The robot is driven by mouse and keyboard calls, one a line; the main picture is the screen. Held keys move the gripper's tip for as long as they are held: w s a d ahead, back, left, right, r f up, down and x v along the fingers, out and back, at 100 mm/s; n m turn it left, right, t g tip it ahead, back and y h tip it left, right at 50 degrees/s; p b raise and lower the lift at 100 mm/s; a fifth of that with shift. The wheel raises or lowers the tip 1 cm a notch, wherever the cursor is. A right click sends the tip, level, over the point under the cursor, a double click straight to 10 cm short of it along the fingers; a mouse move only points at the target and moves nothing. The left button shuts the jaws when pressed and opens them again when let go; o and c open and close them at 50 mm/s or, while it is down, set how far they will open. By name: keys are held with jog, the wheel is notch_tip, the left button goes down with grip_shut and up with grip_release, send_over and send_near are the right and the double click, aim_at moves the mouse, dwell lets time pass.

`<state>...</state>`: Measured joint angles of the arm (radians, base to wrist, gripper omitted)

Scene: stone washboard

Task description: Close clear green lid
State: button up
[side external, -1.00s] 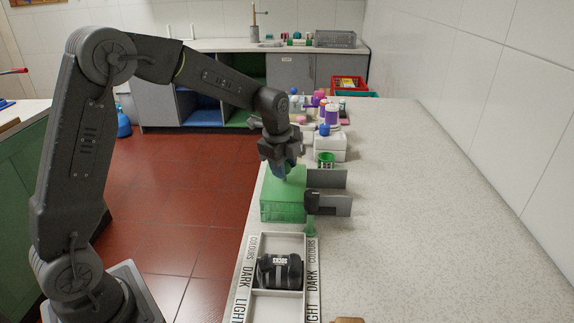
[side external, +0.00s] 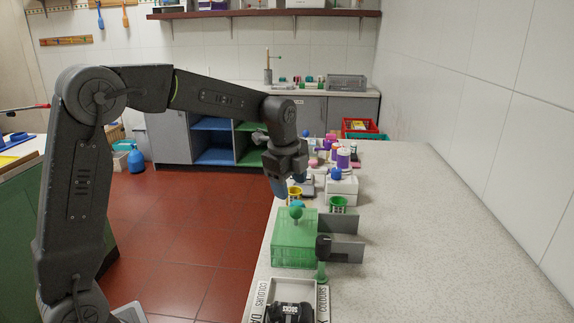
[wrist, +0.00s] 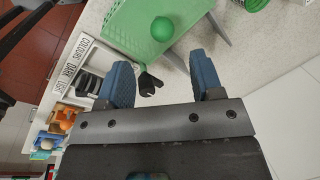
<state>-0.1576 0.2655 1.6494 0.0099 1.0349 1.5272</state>
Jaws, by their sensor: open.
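The clear green box (side external: 294,254) stands on the worktop in the side view. Its green lid (side external: 284,222) appears to lie flat across the top, with a round green knob (side external: 295,213) standing up from it; whether it sits fully down I cannot tell. In the wrist view the green box (wrist: 135,30) is at the top, with the knob (wrist: 162,28) just ahead of my fingers. My gripper (side external: 279,188) is above and behind the box, apart from the knob. Its two blue fingers (wrist: 162,78) are spread and empty.
Grey upright plates (side external: 342,252) and a dark-headed green-based piece (side external: 323,248) stand right of the box. A tray with dark contents (side external: 290,310) lies in front. Green and yellow cups (side external: 338,204) and several bottles stand behind. The worktop's right side is clear.

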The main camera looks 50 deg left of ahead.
jog(key=shift+s+d+r, duration=0.1)
jog(key=shift+s+r, duration=0.05)
jog(key=shift+r, duration=0.75)
jog(key=shift+s+a+r, duration=0.1)
jog(key=shift+s+r, duration=0.1)
jog(key=shift+r, duration=0.7)
jog(key=shift+s+d+r, duration=0.1)
jog(key=shift+s+r, duration=0.05)
jog(key=shift+r, duration=0.75)
jog(key=s+d+f+n+t, duration=0.1)
jog(key=s+d+n, duration=0.2)
jog(key=s+n, duration=0.5)
jog(key=s+d+f+n+t, duration=0.2)
jog(key=s+d+n, duration=0.2)
jog(key=s, duration=1.2)
jog(key=n, duration=0.3)
jog(key=shift+n, duration=0.4)
jog(key=shift+s+d+f, duration=0.1)
